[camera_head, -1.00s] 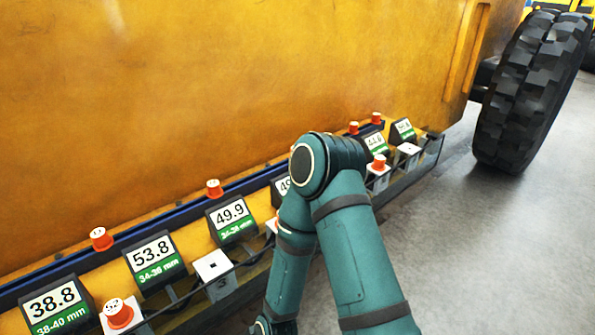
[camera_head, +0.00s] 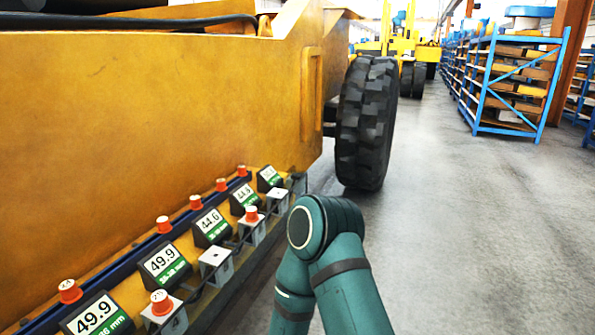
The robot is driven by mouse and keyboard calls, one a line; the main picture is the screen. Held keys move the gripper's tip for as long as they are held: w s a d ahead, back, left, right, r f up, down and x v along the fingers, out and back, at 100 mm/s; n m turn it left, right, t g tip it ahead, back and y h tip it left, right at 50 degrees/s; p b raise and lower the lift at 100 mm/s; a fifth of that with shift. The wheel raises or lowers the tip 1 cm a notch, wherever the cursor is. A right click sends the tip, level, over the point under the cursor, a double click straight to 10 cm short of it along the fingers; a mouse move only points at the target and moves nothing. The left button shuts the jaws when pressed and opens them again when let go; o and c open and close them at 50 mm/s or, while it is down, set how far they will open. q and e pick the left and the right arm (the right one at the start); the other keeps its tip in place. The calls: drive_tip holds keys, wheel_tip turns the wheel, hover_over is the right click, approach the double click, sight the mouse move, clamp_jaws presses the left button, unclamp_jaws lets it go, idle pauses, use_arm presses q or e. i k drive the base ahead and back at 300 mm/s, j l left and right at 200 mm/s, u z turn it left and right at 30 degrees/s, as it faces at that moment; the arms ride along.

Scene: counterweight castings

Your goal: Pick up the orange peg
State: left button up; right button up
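Several orange pegs show in the head view along the yellow machine's lower edge. One orange peg (camera_head: 70,291) with a white marked top stands on the rear ledge at the lower left. Others on that ledge are a peg (camera_head: 163,224), a peg (camera_head: 196,202), a peg (camera_head: 221,184) and a peg (camera_head: 242,170). Two sit on pale front blocks: a near peg (camera_head: 162,302) and a farther peg (camera_head: 251,213). Which one the task means I cannot tell. A teal bent arm of mine shows at bottom centre, its gripper out of frame. My other gripper is also out of view.
Black display boxes with readings, such as the 49.9 box (camera_head: 165,264), line the ledge. A pale block (camera_head: 216,262) has no peg on it. A big black tyre (camera_head: 365,122) stands beyond. Grey floor (camera_head: 470,240) is open to the right. Blue shelving (camera_head: 520,85) stands far right.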

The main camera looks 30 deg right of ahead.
sight(240, 169)
drive_tip(key=z, duration=0.75)
drive_tip(key=i+l, duration=0.65)
drive_tip(key=l, duration=0.2)
drive_tip(key=i+l+u, duration=0.1)
drive_tip(key=i+l, duration=0.55)
drive_tip(key=l, duration=0.25)
drive_tip(key=i+l, duration=0.35)
drive_tip(key=l+u, duration=0.05)
drive_tip(key=l, duration=0.05)
